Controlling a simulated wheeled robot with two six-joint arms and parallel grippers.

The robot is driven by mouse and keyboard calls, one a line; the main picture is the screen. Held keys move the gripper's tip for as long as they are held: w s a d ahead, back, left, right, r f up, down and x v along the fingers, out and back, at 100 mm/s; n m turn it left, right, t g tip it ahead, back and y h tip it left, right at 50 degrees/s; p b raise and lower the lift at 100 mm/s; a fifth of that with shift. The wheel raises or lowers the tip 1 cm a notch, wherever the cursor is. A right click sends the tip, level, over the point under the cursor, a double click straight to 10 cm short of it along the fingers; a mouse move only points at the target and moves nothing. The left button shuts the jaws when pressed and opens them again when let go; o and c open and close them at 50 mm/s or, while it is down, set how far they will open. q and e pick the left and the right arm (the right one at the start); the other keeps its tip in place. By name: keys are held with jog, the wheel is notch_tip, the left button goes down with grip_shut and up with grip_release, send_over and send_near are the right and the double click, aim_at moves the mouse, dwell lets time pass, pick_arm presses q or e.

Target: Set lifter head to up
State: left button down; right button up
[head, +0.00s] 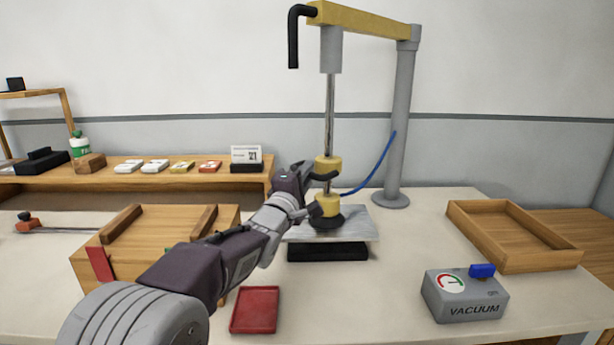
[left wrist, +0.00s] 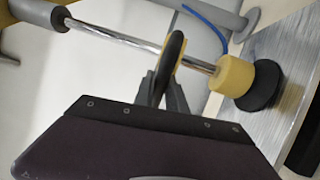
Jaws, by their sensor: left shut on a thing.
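The lifter head is yellow (head: 328,204) with a black suction cup (head: 327,221), hanging on a steel rod (head: 329,110) from a yellow boom (head: 362,20). The cup rests low at a grey metal plate (head: 358,223). My left gripper (head: 319,190) is at the head, shut on its black handle. In the left wrist view the black handle (left wrist: 170,66) shows between the fingers, with the yellow head (left wrist: 232,76) and black cup (left wrist: 262,86) to the right. My right gripper is not in view.
A grey vacuum box (head: 460,300) with a gauge and blue switch (head: 482,270) stands right. A wooden tray (head: 515,240) is behind it. A red tray (head: 255,310) lies in front. A wooden box (head: 150,235) stands left. A grey post (head: 396,120) carries the boom.

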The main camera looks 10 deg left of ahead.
pick_arm(q)
notch_tip(320, 180, up, 12)
jog(key=p, duration=0.9)
jog(key=shift+r, duration=0.15)
jog(key=c, duration=1.4)
grip_release()
jog(key=shift+o, duration=0.2)
jog(key=s+f, duration=0.2)
jog(key=s, duration=0.7)
jog(key=shift+a, duration=0.45)
